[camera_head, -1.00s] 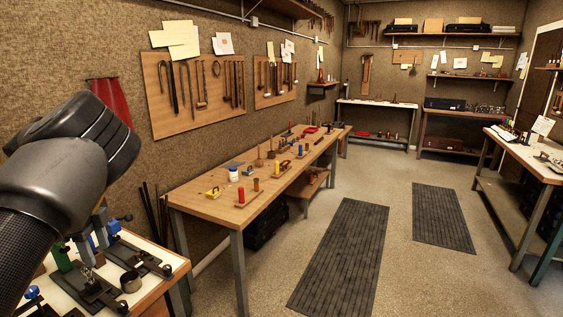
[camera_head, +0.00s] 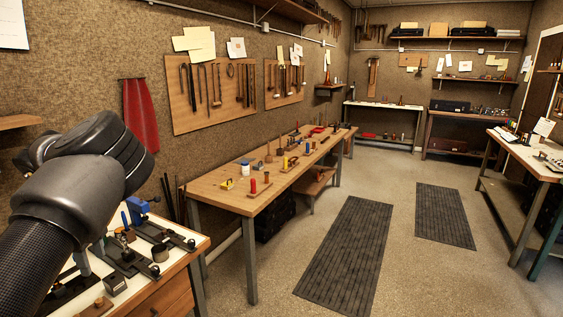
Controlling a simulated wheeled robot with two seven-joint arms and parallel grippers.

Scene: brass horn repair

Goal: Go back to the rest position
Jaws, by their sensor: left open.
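My left arm (camera_head: 80,185) rises from the lower left of the head view, bent, with its black rounded joint in front of the wall. Little of my left gripper (camera_head: 26,159) shows behind that joint at the left edge. Its fingertips are hard to make out, and I see nothing held. The arm hides part of the near bench (camera_head: 190,250). My right gripper and right arm are not in view.
Clamps and a blue vise (camera_head: 140,210) stand on the near bench under my arm. A long wooden bench (camera_head: 222,199) with small tools runs along the left wall. Dark floor mats (camera_head: 345,255) lie on the open floor. Another workbench (camera_head: 535,165) stands at right.

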